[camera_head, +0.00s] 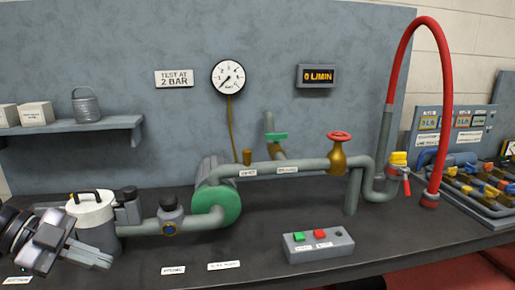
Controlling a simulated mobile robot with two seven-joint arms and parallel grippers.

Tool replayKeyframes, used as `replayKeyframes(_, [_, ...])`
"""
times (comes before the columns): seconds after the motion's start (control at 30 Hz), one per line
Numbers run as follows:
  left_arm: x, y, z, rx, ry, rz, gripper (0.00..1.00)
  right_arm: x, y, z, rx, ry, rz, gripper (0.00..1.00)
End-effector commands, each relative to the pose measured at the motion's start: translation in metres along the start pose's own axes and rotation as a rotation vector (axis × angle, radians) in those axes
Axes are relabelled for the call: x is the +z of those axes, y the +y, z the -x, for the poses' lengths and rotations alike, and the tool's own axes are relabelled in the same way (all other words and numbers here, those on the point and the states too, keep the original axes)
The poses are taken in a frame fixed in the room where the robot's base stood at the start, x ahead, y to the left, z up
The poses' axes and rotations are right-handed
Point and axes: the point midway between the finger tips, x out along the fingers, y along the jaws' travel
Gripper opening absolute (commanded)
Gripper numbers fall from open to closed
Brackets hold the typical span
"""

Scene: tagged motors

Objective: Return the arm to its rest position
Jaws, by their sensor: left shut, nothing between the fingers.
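My left gripper (106,260) is at the lower left, its arm coming in from the left edge. It is shut with nothing in its fingers. It is in front of the white lidded pot (97,220) and covers part of it. No contact between them can be made out. My right gripper is not in view.
Grey pipework with a green pump (217,206), a red-wheeled brass valve (338,152) and a red hose (445,100) runs along the dark bench (130,270). A button box (318,244) stands at the front. A shelf (75,125) and gauge (228,77) are behind.

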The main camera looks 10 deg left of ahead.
Motion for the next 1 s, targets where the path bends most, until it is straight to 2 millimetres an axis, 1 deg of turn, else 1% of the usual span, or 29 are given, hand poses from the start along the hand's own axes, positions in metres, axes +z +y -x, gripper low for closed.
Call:
replayKeyframes(0.1, [0.018,0.006,-0.012,-0.151,0.082,0.049,0.00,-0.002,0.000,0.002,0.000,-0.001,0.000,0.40])
replayKeyframes(0.2, [0.035,0.013,-0.022,-0.275,0.121,0.094,0.00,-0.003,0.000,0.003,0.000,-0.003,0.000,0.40])
replayKeyframes(0.37, [0.062,0.028,-0.039,-0.464,0.145,0.186,0.00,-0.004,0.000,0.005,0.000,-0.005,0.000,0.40])
replayKeyframes(0.47, [0.079,0.042,-0.051,-0.571,0.138,0.255,0.00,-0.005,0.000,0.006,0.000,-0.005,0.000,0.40])
replayKeyframes(0.6, [0.100,0.066,-0.070,-0.698,0.103,0.367,0.00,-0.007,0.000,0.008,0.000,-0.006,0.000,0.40])
replayKeyframes(0.73, [0.116,0.094,-0.093,-0.788,0.050,0.486,0.00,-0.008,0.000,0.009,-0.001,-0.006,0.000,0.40])
replayKeyframes(0.9, [0.127,0.136,-0.128,-0.857,-0.036,0.656,0.00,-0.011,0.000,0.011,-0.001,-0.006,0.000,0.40])
replayKeyframes(1.0, [0.127,0.163,-0.151,-0.870,-0.089,0.760,0.00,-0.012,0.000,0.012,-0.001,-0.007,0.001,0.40])
